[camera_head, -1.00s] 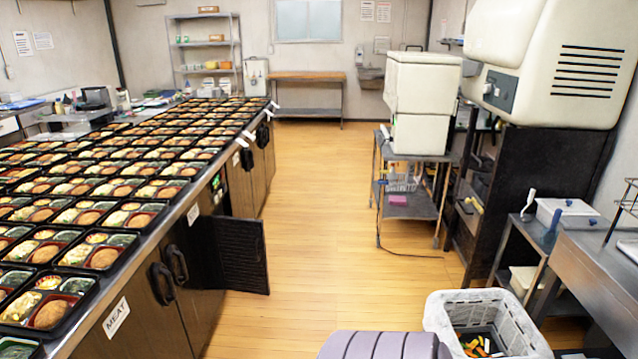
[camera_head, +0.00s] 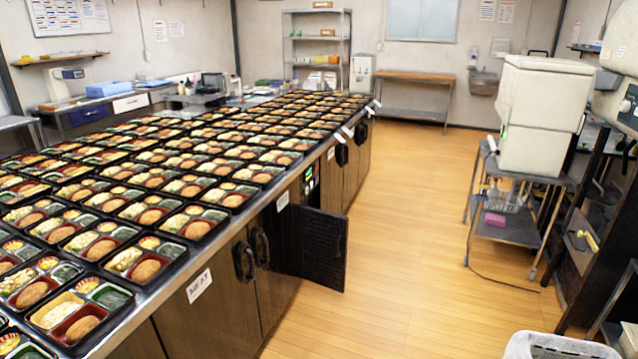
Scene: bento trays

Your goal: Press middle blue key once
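No blue key can be made out in the head view. A white machine with a dark control panel (camera_head: 629,105) is cut off at the upper right edge; its keys are too small to tell. A white two-part appliance (camera_head: 540,112) stands on a metal cart at the right. Neither of my grippers is in view.
Black bento trays (camera_head: 105,222) cover the long counter at the left. A dark cabinet door (camera_head: 324,248) stands open into the aisle. The wooden floor (camera_head: 420,210) is clear between counter and cart (camera_head: 508,228). A light bin (camera_head: 560,346) stands at the bottom right.

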